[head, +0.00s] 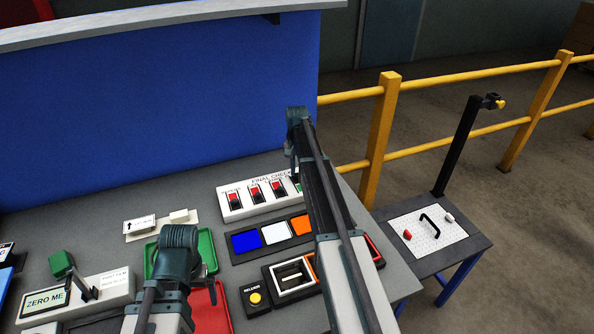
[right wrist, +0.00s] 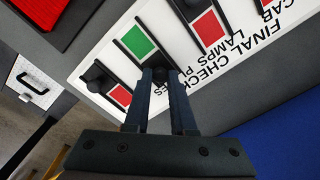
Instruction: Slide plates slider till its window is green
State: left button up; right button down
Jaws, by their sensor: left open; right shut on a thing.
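The white final check panel (head: 262,207) has a row of sliders with coloured windows. In the right wrist view the panel appears upside down, and the plates slider's window (right wrist: 138,42) is green. My right gripper (right wrist: 160,74) is shut on the plates slider's knob, which its fingers mostly hide. The neighbouring windows in the right wrist view, one red window (right wrist: 120,95) on one side and another red window (right wrist: 208,28) on the other, are red. In the head view my right gripper (head: 295,172) is over the panel's right end. My left gripper (head: 182,262) is open, low over the trays.
A green tray (head: 206,250) and a red tray (head: 222,312) lie around my left gripper. A strip with blue, white and orange squares (head: 246,242) lies in front of the panel. A blue wall (head: 160,110) stands behind. A side table (head: 455,252) and yellow railing (head: 378,125) are at right.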

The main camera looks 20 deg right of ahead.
pick_arm(q)
jog(key=shift+w, duration=0.1)
pick_arm(e)
jog(key=c, duration=0.7)
grip_release()
jog(key=shift+w, duration=0.3)
jog(key=shift+c, duration=0.2)
jog(key=shift+s, duration=0.1)
pick_arm(q)
jog(key=shift+r+p, duration=0.85)
pick_arm(e)
jog(key=shift+r, duration=0.8)
pick_arm(q)
notch_tip(320, 180, up, 12)
jog(key=p, duration=1.2)
pick_arm(e)
notch_tip(320, 180, up, 12)
jog(key=shift+r, duration=0.15)
